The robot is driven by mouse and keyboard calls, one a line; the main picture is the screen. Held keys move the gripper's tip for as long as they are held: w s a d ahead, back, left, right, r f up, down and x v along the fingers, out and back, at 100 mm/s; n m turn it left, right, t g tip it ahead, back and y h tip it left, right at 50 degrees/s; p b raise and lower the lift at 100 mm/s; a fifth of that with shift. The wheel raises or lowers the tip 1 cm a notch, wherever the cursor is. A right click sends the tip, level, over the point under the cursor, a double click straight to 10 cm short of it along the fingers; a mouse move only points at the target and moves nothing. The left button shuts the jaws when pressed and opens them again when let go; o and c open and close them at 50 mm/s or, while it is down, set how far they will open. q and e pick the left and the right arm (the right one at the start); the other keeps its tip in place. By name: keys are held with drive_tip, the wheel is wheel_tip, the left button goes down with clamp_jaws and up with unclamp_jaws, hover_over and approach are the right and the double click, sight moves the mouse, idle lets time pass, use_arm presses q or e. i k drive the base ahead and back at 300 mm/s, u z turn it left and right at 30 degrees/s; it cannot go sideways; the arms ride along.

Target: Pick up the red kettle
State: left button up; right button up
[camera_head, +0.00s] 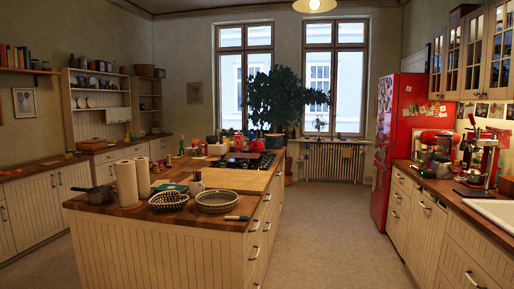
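A small red object that may be the red kettle (238,142) stands among other items at the far end of the island (165,245), behind the black gas hob (240,161). It is too small for me to make out a spout or handle. Neither of my grippers is in view.
On the island's near end are paper towel rolls (126,183), a dark saucepan (97,195), a woven basket (168,201) and a wire basket (217,201). The floor (318,235) between island and right counter (455,193) is clear. A red fridge (396,150) stands beyond.

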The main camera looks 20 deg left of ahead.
sight(256, 146)
drive_tip(key=u, duration=0.05)
drive_tip(key=i, duration=8.45)
